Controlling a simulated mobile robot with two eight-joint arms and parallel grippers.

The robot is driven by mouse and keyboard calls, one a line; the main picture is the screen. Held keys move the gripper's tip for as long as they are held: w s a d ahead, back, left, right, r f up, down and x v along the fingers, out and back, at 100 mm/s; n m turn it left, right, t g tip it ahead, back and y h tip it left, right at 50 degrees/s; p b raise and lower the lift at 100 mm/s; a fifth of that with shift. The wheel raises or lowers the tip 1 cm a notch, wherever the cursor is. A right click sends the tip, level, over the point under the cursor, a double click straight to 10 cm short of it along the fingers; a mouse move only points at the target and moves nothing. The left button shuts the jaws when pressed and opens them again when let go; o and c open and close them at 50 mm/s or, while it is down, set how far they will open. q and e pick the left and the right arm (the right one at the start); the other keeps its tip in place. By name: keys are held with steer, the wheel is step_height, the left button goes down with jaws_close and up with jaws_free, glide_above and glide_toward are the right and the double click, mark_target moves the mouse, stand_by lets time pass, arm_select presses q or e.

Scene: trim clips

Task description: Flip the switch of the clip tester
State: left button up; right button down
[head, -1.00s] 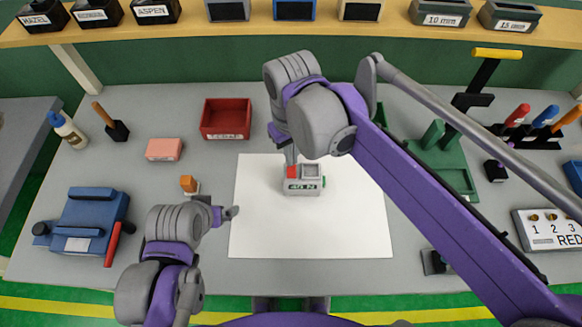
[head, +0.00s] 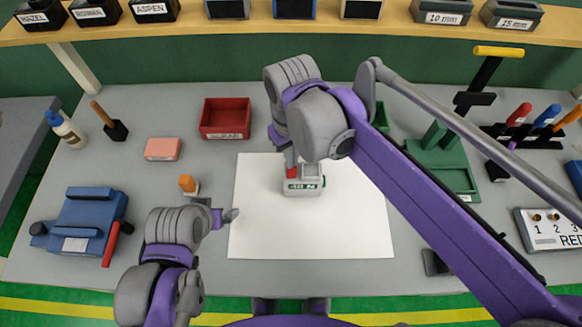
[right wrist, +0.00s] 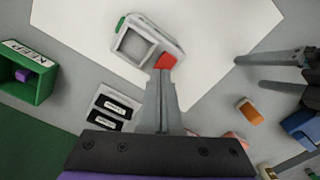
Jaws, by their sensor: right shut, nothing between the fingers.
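The clip tester (head: 312,188) is a small grey box with a red switch (head: 291,173), on a white sheet (head: 270,235). Its dark front display seems to read 40 N in the head view. My right gripper (head: 290,160) is shut and empty, pointing down at the switch. In the right wrist view its fingertips (right wrist: 164,76) are right at the red switch (right wrist: 165,62), seemingly touching it; the contact is partly hidden. The tester's square recess (right wrist: 135,45) looks empty. My left gripper (head: 230,214) hovers left of the sheet; its fingers (right wrist: 252,73) look apart in the right wrist view.
An orange-topped piece (head: 188,184) stands near my left gripper. A red bin (head: 225,132) is behind the sheet, a blue device (head: 80,222) at left, and a green fixture (head: 440,165) at right. The sheet's front part is clear.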

arm_select(q)
steer(key=shift+s+f, duration=0.1)
steer(key=shift+f, duration=0.1)
arm_select(e)
steer(key=shift+f, duration=0.3)
arm_select(q)
steer(key=shift+w+r+p, duration=0.35)
steer(key=shift+r+p, duration=0.3)
steer(key=shift+r, duration=0.3)
steer(key=shift+w+r+p, duration=0.4)
steer(key=shift+r+p, duration=0.3)
steer(key=shift+r, duration=0.3)
steer(key=shift+w+r+p, duration=0.35)
steer(key=shift+r+p, duration=0.3)
steer(key=shift+r, duration=0.3)
arm_select(e)
steer(key=shift+r, duration=3.6)
steer(key=shift+w, duration=0.1)
arm_select(q)
steer(key=shift+s, duration=0.1)
arm_select(e)
steer(key=shift+f, duration=0.1)
